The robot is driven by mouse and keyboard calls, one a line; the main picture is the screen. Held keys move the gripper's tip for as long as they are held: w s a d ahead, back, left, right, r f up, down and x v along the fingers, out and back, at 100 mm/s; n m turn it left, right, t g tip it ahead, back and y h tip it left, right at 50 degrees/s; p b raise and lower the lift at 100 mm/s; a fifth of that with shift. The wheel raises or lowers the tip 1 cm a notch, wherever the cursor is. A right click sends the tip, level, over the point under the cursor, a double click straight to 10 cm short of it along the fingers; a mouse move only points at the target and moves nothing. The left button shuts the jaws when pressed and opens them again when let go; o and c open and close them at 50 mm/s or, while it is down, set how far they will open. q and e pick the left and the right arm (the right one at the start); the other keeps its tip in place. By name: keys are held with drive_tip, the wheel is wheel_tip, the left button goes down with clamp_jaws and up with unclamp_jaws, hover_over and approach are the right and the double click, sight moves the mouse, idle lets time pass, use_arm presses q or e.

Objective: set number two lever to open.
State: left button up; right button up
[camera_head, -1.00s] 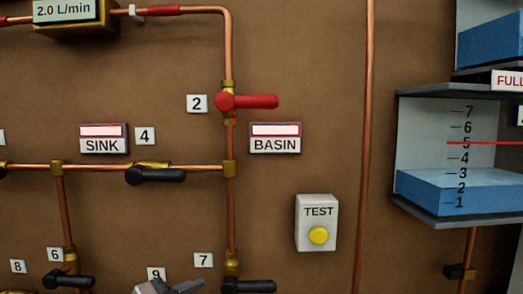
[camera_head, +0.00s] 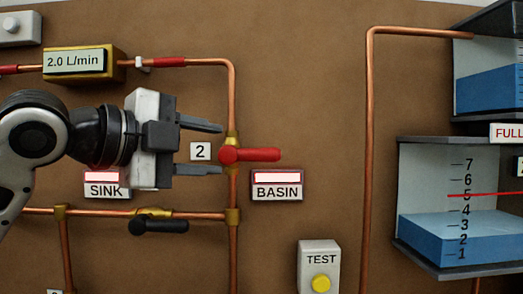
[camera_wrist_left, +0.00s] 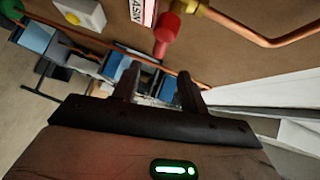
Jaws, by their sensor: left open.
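The number two lever (camera_head: 255,154) is a red handle on the vertical copper pipe, beside the white "2" label (camera_head: 200,151). It points right, across the pipe. My left gripper (camera_head: 222,150) comes in from the left with its fingers open, one above and one below the lever's hub level in the picture. Nothing is held between them. In the left wrist view the red lever (camera_wrist_left: 165,32) shows beyond the open fingers (camera_wrist_left: 160,88), apart from them. Whether any finger touches the valve cannot be told. My right gripper is not in view.
The BASIN sign (camera_head: 277,186) sits just below the lever. A black lever (camera_head: 158,226) is on the horizontal pipe below my gripper. A flow meter (camera_head: 84,62) is above. The TEST box (camera_head: 319,268) and water tank (camera_head: 462,205) stand right. Bare board lies right of the lever.

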sight(254, 154)
use_arm(q)
drive_tip(key=p+x, duration=0.2)
drive_tip(key=x, duration=0.9)
drive_tip(key=shift+w+d+p, duration=0.25)
drive_tip(key=shift+p, duration=0.1)
clamp_jaws()
